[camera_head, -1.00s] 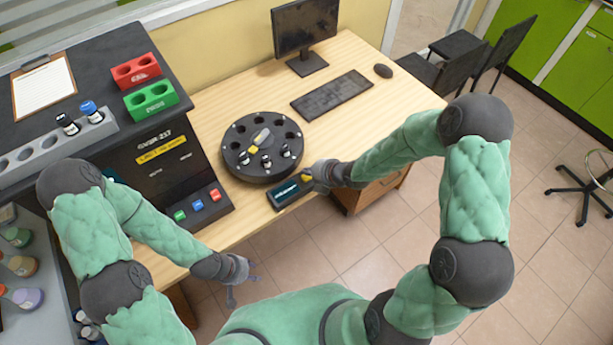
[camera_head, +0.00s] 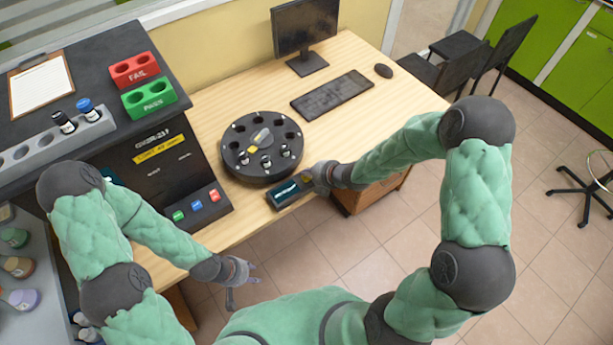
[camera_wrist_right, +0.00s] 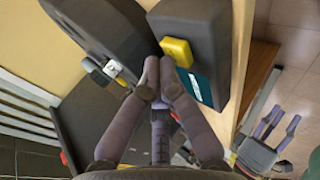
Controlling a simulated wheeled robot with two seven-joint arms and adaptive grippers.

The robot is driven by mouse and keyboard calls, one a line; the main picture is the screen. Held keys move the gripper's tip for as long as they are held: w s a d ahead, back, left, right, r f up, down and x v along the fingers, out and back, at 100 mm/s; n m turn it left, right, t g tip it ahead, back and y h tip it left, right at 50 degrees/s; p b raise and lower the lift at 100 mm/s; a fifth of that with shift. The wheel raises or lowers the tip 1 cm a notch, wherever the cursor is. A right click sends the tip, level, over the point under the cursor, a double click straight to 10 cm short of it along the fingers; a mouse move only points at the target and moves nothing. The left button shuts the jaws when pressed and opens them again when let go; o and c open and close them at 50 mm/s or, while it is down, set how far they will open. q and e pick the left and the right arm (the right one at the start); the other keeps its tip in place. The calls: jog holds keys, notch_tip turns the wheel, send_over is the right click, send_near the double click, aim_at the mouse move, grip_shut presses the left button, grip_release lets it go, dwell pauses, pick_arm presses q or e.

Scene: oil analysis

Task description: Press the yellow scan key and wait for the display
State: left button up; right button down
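The scanner box (camera_head: 283,195) is a small dark block with a teal display, at the front edge of the wooden table. Its yellow scan key (camera_wrist_right: 177,52) shows in the right wrist view, beside the teal display (camera_wrist_right: 197,88), which carries a pale line too small to read. My right gripper (camera_wrist_right: 159,72) is shut and empty, its fingertips right at the near edge of the key; I cannot tell whether they press it. In the head view my right gripper (camera_head: 318,178) mostly hides the key. My left gripper (camera_head: 243,272) is open and empty, off the table's front edge.
A round black carousel (camera_head: 262,165) with a few vials stands just behind the scanner. The dark analyzer (camera_head: 165,165) with coloured buttons is to the left. A keyboard (camera_head: 332,95) and monitor (camera_head: 305,28) stand at the back.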

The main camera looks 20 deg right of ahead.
jog(key=shift+f+b, duration=0.35)
jog(key=shift+b, duration=0.05)
dwell(0.4)
jog(key=shift+r, duration=0.15)
jog(key=shift+r+p, duration=0.5)
jog(key=shift+r, duration=0.25)
jog(key=shift+r+p, duration=1.8)
jog(key=shift+r, duration=0.8)
jog(key=shift+f, duration=0.1)
